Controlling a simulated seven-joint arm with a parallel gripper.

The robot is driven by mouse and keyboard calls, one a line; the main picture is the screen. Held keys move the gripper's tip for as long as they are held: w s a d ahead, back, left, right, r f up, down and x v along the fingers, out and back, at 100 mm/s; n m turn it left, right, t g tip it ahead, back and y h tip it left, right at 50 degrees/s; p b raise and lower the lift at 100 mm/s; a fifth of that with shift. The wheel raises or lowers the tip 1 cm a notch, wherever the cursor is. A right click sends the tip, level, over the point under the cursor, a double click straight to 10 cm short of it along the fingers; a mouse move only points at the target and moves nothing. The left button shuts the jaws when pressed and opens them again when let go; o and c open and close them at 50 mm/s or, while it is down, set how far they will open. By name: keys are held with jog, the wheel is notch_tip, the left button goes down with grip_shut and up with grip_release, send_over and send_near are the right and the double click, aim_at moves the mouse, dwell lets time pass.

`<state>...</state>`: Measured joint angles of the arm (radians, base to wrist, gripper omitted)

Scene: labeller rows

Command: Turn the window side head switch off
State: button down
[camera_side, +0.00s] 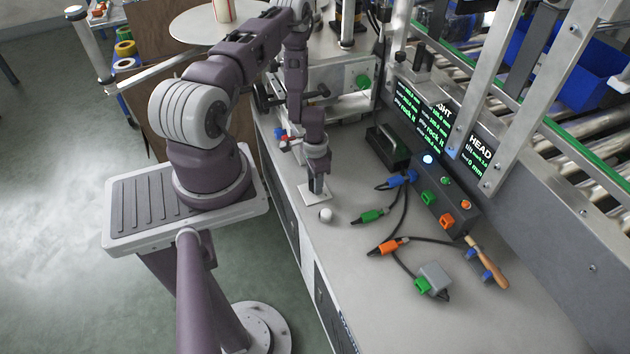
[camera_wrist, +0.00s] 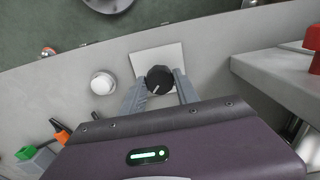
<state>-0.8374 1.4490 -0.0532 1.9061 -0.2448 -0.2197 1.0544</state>
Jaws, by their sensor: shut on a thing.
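A black round knob (camera_wrist: 160,79) with a white pointer line stands on a square white plate (camera_wrist: 146,58) on the bench. In the wrist view its pointer line faces the lower left. My gripper (camera_wrist: 160,88) has one finger on each side of the knob and is shut on it. In the side view my gripper (camera_side: 316,185) points down at the white plate (camera_side: 308,197), and it hides the knob there. No label naming the switch is readable on the plate.
A white dome (camera_side: 325,214) sits beside the plate. To the right are cables with green (camera_side: 370,216) and orange connectors (camera_side: 389,246), a grey box (camera_side: 435,274), a wooden-handled tool (camera_side: 488,264) and a control box (camera_side: 440,195) below lit displays.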

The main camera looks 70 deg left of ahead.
jog(key=n, duration=0.4)
jog(key=shift+n, duration=0.4)
jog(key=n, duration=0.4)
jog(key=shift+n, duration=0.3)
jog(key=n, duration=0.4)
jog(key=shift+n, duration=2.1)
jog(key=c, duration=0.9)
grip_release()
notch_tip(320, 180, up, 7)
jog(key=shift+r, duration=0.1)
